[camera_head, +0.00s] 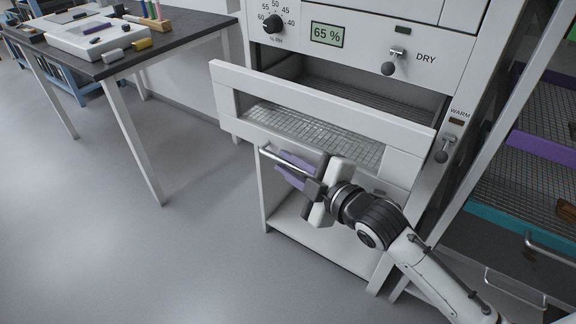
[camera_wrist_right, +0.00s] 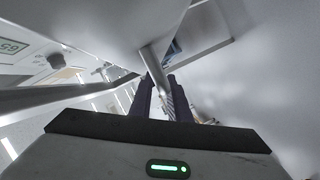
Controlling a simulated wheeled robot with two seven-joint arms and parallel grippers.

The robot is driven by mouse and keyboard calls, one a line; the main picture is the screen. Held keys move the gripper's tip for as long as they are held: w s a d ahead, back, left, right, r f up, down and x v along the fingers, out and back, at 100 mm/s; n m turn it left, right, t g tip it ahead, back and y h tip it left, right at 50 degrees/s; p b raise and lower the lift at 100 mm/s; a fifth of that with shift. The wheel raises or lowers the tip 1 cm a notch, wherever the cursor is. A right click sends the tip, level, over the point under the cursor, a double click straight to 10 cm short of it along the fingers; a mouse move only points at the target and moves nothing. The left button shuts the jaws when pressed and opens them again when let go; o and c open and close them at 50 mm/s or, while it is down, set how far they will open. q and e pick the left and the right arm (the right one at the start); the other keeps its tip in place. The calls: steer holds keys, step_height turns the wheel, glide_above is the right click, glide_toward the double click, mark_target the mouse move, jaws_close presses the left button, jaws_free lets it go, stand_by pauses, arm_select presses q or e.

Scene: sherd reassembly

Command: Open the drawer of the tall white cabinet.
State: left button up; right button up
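The tall white cabinet (camera_head: 360,55) stands at the centre right in the head view. Its drawer (camera_head: 300,92) is pulled well out, with a wire mesh floor (camera_head: 310,130) showing inside. A metal bar handle (camera_head: 272,157) runs along the drawer's front; it also shows in the right wrist view (camera_wrist_right: 152,65). My right gripper (camera_head: 292,170) is at this handle, its purple fingers on both sides of the bar and close against it. In the right wrist view the bar passes between the fingers (camera_wrist_right: 161,98). My left gripper is not in view.
A dark-topped table (camera_head: 180,28) with a white tray-like device (camera_head: 85,38) stands at the upper left. An open rack with mesh shelves (camera_head: 535,120) stands close on the right. Below the drawer is an open white shelf (camera_head: 310,235). The grey floor (camera_head: 110,240) at left is clear.

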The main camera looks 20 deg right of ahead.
steer(key=shift+w, duration=0.15)
jaws_close()
steer(key=shift+f, duration=0.1)
stand_by(1.3)
